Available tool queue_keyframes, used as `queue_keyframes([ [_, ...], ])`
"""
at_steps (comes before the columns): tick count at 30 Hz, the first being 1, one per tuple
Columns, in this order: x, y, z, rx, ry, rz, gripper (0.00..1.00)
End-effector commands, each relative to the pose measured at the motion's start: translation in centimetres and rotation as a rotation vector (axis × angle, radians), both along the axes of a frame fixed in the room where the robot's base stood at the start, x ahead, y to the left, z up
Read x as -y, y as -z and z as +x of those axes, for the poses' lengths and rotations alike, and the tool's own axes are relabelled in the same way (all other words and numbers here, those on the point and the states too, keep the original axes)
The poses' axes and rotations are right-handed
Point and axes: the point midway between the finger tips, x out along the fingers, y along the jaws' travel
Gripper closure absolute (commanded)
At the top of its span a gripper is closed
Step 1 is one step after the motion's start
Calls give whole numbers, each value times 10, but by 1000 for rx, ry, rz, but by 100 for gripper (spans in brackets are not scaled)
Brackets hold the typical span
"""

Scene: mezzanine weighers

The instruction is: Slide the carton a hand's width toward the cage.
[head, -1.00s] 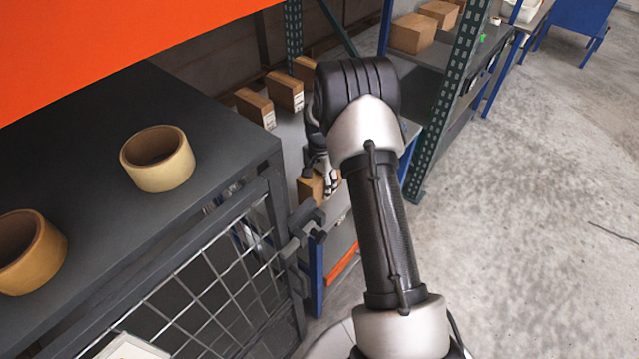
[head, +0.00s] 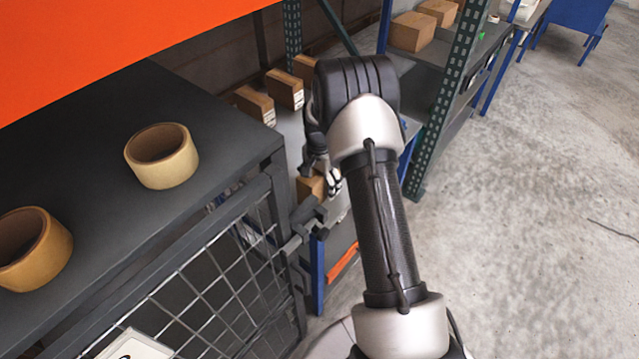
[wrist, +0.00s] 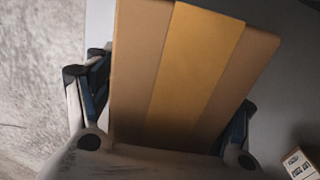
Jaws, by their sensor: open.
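The brown carton (head: 309,188) stands on a grey shelf surface beside the cage, partly hidden behind my gripper in the head view. In the wrist view the carton (wrist: 182,70) fills the middle, with a lighter tape strip along it. My gripper (head: 330,178) is over the carton's right side in the head view. In the wrist view my open gripper (wrist: 168,88) has one finger on each side of the carton; I cannot tell if they touch it. The cage (head: 215,290), a dark frame with wire mesh, is at the lower left.
Two tape rolls (head: 161,156) (head: 30,248) sit on the cage's dark top. Several cartons (head: 284,88) line the back of the shelf. A green perforated upright (head: 452,100) stands right of my arm. The concrete floor (head: 540,220) at right is clear.

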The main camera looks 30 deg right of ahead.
Motion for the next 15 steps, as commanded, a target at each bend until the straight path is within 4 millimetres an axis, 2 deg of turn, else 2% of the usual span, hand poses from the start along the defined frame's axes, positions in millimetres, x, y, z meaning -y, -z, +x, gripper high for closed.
queue_keyframes([
  [5,0,-3,0,1,0,0,26],
  [8,0,-12,1,3,0,-1,26],
  [15,0,-62,1,5,0,-1,26],
])
